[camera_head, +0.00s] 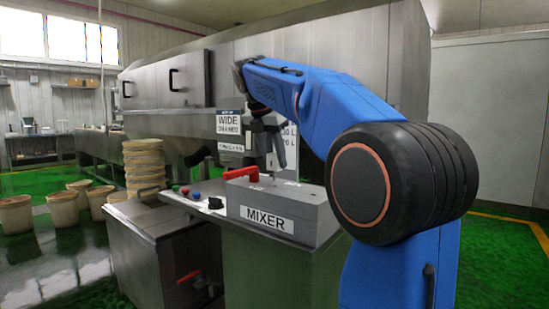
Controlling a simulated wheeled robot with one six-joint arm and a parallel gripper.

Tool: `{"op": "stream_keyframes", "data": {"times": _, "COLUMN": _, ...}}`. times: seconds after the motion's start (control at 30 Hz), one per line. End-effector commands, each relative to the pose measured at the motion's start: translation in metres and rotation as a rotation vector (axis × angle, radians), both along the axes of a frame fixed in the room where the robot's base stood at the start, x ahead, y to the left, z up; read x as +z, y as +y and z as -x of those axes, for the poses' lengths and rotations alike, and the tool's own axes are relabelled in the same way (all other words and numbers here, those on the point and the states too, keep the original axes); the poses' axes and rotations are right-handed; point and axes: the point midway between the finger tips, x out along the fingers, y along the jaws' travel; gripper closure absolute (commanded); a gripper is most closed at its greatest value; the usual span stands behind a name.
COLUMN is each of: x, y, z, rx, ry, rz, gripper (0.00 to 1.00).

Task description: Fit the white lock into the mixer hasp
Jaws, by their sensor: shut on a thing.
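The grey mixer box (275,204) carries a white "MIXER" label and a red handle (241,173) on its top. My gripper (268,163) points down just above and behind the box top, close to the right of the red handle. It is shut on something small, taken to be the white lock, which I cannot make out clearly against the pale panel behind. The hasp is too small to tell apart, and I cannot tell whether anything touches it.
Small knobs (188,192) sit left of the box. A large steel machine (170,80) with signs stands behind it. Stacked tan tubs (144,165) and loose buckets (62,209) stand at the left. Green floor is open at the far right.

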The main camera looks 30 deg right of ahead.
Motion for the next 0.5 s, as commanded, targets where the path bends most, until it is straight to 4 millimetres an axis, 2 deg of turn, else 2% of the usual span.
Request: {"op": "stream_keyframes", "data": {"times": 0.5, "x": -0.0104, "y": 0.0, "z": 0.0001, "rx": 0.0, "ry": 0.001, "rz": 0.0, "gripper": 0.9}}
